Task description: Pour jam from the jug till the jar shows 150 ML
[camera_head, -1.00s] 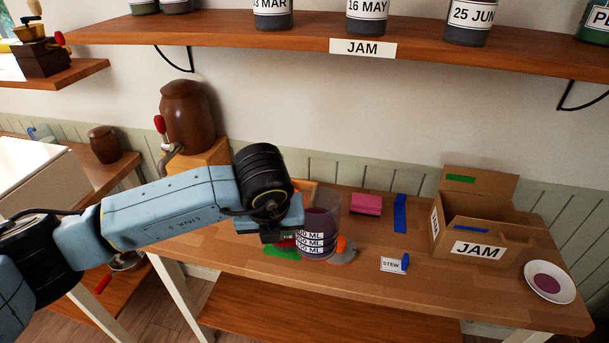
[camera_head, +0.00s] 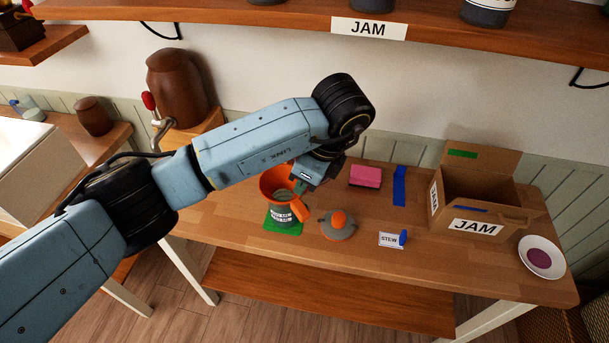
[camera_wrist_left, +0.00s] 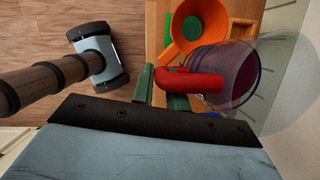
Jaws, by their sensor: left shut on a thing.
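The jar (camera_head: 283,217), with dark-on-white measure labels, stands upright on a green mat (camera_head: 270,228). An orange funnel (camera_head: 276,182) sits in its mouth; the jar's level is unreadable. My left gripper (camera_head: 300,187) is above and right of the jar, close to the funnel. In the left wrist view, its green fingers (camera_wrist_left: 163,90) are shut on the red handle (camera_wrist_left: 190,82) of the clear jug (camera_wrist_left: 238,70), which has a purple tint. The jug is beside the funnel (camera_wrist_left: 196,24) there. In the head view my arm hides the jug; no pouring stream shows. My right gripper is not in view.
A grey lid with an orange knob (camera_head: 338,222) lies right of the jar. Farther right are a STEW card (camera_head: 388,240), a pink block (camera_head: 365,176), a blue strip (camera_head: 399,186), a JAM box (camera_head: 475,205) and a plate (camera_head: 542,257).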

